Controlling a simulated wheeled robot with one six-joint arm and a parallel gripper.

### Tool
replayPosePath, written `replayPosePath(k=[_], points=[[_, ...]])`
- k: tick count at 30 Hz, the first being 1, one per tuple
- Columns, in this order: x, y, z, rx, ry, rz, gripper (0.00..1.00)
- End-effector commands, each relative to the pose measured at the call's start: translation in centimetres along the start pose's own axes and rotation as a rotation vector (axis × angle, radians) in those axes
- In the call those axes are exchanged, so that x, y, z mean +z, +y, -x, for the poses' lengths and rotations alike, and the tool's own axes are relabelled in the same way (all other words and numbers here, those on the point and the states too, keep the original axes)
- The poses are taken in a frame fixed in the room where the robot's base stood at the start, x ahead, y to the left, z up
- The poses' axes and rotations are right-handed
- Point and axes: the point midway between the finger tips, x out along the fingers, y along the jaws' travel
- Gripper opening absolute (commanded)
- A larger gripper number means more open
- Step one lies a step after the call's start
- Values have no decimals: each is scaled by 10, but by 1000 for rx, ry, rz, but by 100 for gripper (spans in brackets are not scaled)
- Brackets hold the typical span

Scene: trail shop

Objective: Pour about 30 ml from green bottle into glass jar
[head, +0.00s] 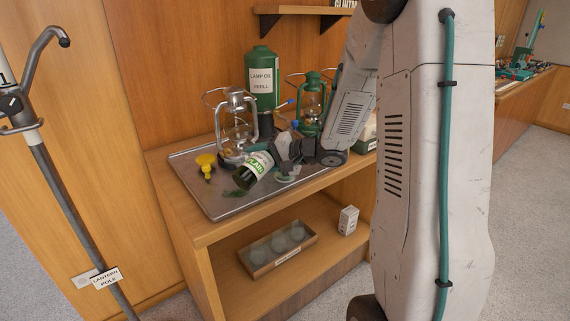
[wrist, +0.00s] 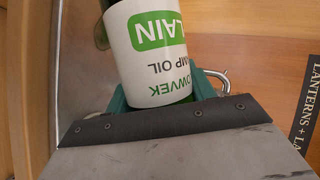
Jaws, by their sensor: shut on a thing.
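The green bottle (head: 245,179) has a white label with a green band and is tilted steeply above the metal tray (head: 198,187), its dark green end down and to the left. In the wrist view the bottle's label (wrist: 158,62) reads upside down. My gripper (head: 283,151) is shut on the bottle from the right. A pale, round, glassy thing (head: 289,174) lies low beside the gripper, partly hidden; I cannot tell if it is the glass jar. The bottle's mouth and any flowing liquid cannot be made out.
A yellow funnel (head: 206,165) stands on the tray at the left. Behind are a silver lantern (head: 236,125), a green lantern (head: 310,106) and a large green lamp oil can (head: 263,60). The lower shelf holds a wooden box (head: 261,270) with round glass things and a small white box (head: 347,221).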

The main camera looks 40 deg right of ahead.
Motion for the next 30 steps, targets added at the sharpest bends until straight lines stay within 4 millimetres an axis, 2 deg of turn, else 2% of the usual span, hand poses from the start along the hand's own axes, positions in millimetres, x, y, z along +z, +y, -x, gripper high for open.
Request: replayPosePath(k=[1, 3, 12, 30], points=[[-3, -10, 4, 28, 25, 84, 24], [-4, -3, 3, 65, 46, 162, 24], [-11, -9, 7, 122, 86, 304, 24], [-12, -9, 8, 126, 89, 312, 24]])
